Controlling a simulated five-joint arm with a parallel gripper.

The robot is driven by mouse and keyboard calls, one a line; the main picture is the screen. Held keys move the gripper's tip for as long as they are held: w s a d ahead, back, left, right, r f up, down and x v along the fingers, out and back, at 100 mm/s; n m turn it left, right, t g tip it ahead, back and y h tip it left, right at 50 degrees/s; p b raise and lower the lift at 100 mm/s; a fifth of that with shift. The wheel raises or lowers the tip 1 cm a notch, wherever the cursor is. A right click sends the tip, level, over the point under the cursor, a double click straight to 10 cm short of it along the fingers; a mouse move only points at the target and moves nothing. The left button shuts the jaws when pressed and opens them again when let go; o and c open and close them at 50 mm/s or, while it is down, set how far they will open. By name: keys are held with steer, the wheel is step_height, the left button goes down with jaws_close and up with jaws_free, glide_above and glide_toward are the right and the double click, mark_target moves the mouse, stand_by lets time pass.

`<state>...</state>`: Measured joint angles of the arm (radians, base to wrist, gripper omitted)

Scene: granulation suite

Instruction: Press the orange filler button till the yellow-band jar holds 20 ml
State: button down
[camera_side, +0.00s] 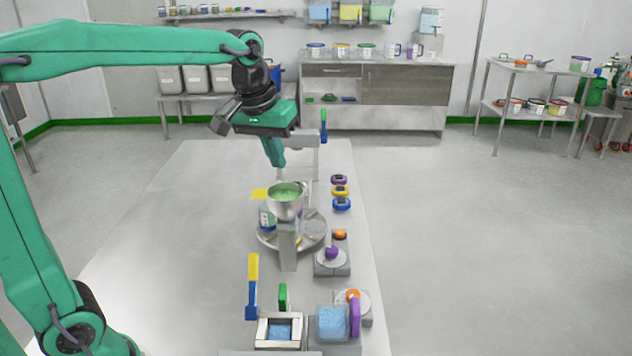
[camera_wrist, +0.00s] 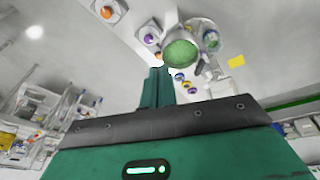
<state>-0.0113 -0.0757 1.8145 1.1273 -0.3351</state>
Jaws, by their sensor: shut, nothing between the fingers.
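My gripper (camera_side: 275,158) is shut and empty, pointing down just behind and above a steel hopper (camera_side: 287,205) of green material. Its fingers also show in the wrist view (camera_wrist: 156,88). An orange button (camera_side: 353,296) sits on a grey base at the front right, well away from my gripper; it appears at the top left of the wrist view (camera_wrist: 107,12). A round turntable (camera_side: 268,241) lies under the hopper. A jar (camera_side: 267,219) stands on it at left, partly hidden. I cannot tell which jar has the yellow band, nor any fill level.
A purple button (camera_side: 332,252) on a grey base stands right of the turntable, with a small orange piece (camera_side: 340,234) behind it. Purple, yellow and blue rings (camera_side: 340,191) lie behind. A blue block (camera_side: 332,322) is in front. The table's left side is clear.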

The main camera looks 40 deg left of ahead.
steer(key=w+f+n+g, duration=0.2)
steer(key=w+f, duration=0.1)
steer(key=w, duration=0.8)
steer(key=n+g, duration=0.1)
steer(key=n, duration=0.2)
glide_above(340, 231)
step_height(340, 231, down, 9)
steer(key=shift+f, duration=0.2)
steer(key=shift+f, duration=0.15)
step_height(340, 231, down, 14)
steer(key=shift+r, duration=0.15)
stand_by(0.4)
